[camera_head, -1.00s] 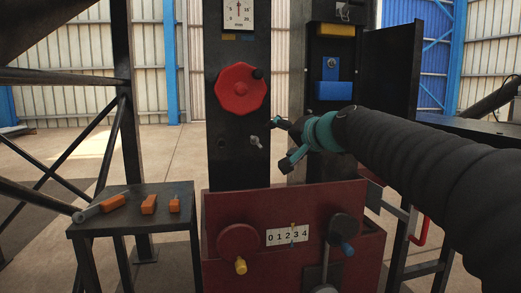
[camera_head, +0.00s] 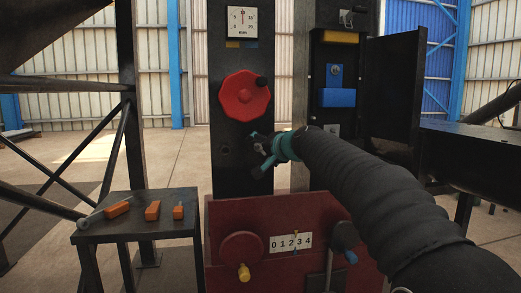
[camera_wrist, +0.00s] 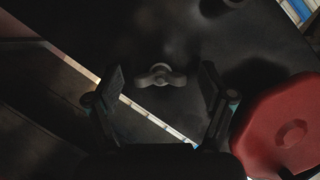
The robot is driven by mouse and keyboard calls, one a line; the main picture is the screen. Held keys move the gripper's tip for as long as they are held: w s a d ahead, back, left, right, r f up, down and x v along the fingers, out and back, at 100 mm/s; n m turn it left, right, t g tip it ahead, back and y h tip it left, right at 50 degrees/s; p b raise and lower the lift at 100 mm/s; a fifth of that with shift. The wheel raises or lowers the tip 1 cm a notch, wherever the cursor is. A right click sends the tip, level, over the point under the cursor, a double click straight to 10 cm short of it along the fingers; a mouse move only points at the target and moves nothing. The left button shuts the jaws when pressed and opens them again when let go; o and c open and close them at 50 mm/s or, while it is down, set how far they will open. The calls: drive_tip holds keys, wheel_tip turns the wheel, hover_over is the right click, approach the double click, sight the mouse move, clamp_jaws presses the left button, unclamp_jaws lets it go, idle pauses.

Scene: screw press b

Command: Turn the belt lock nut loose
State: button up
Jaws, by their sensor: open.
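A grey wing nut, which looks like the belt lock nut (camera_wrist: 160,75), sits on the dark column face in the wrist view. In the head view it is mostly hidden by my gripper (camera_head: 258,152), which is at the column just below the red handwheel (camera_head: 245,93). In the wrist view my gripper (camera_wrist: 162,88) is open, with one finger on each side of the nut. A gap shows between each finger and the nut.
The red handwheel fills the wrist view's lower right, close to one finger. A side table (camera_head: 135,229) at left holds orange-handled tools. An open dark door (camera_head: 393,95) stands right of the column.

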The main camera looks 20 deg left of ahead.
drive_tip(key=c, duration=1.2)
drive_tip(key=shift+o, duration=0.2)
